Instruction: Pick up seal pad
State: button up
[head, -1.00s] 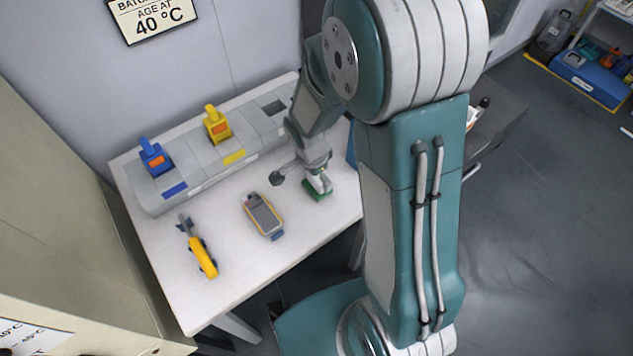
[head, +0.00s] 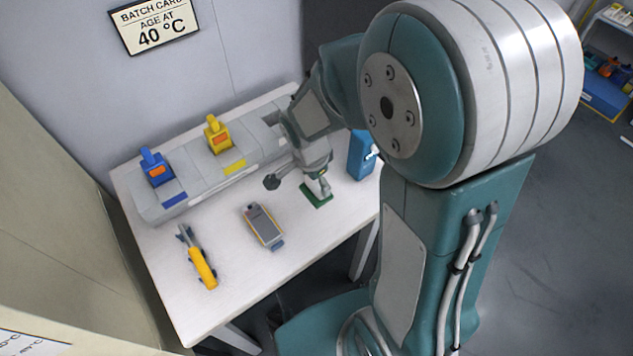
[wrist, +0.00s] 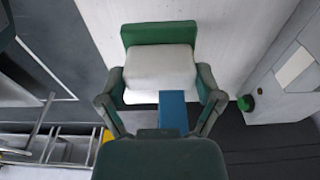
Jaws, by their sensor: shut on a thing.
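The seal pad looks like a white block on a flat green base (head: 317,195), near the right part of the white table in the head view. In the wrist view its white block (wrist: 160,68) sits between my two fingers, with the green base (wrist: 158,34) beyond it. My gripper (head: 316,181) comes down over it from above and is shut on the white block. Its fingers (wrist: 160,92) touch the block's left and right sides. I cannot tell whether the base is touching the table.
A grey bench unit (head: 200,168) with a blue clamp (head: 155,168) and a yellow clamp (head: 217,135) runs along the wall. A handheld device (head: 263,227) and a yellow tool (head: 201,266) lie on the white table (head: 225,290). A blue box (head: 361,155) stands right of my gripper.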

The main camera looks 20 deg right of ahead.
aim_at(317, 196)
jog(key=s+r, duration=0.1)
jog(key=s+a+r, duration=0.1)
jog(key=r, duration=0.1)
jog(key=shift+s+a+r, duration=0.1)
jog(key=shift+s+r, duration=0.1)
jog(key=s+a+r, duration=0.3)
jog(key=s+r, duration=0.1)
jog(key=s, duration=0.4)
jog(key=shift+s+a, duration=0.25)
jog(key=shift+a, duration=0.15)
jog(key=o, duration=0.5)
jog(key=c, duration=0.4)
